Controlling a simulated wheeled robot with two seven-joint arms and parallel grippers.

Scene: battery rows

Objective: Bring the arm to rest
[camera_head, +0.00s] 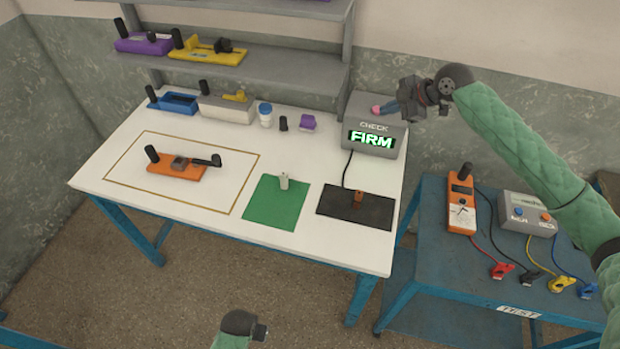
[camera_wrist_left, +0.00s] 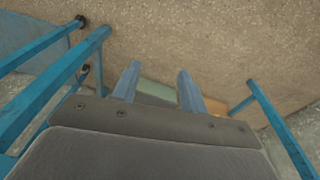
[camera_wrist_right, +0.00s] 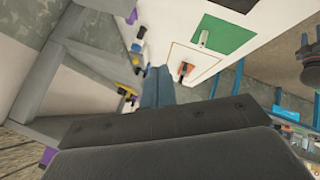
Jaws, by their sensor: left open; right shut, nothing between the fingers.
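My right arm (camera_head: 520,150) reaches in from the right side of the head view, in a green quilted sleeve. My right gripper (camera_head: 402,108) is above the right end of the grey check box (camera_head: 378,158), which reads "FIRM". In the right wrist view its two fingers (camera_wrist_right: 158,88) lie together with nothing between them. A small part of my left arm (camera_head: 238,325) shows at the bottom edge of the head view, below the front of the white table. In the left wrist view my left gripper (camera_wrist_left: 155,90) has its fingers apart and empty, over the floor.
The white table (camera_head: 130,130) holds an orange device (camera_head: 177,172) inside a tan outline, a green mat (camera_head: 270,212) with a pale object, and a black mat (camera_head: 372,214) with a brown piece. A blue table (camera_head: 400,290) with meters stands right. Grey shelves (camera_head: 290,65) rise behind.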

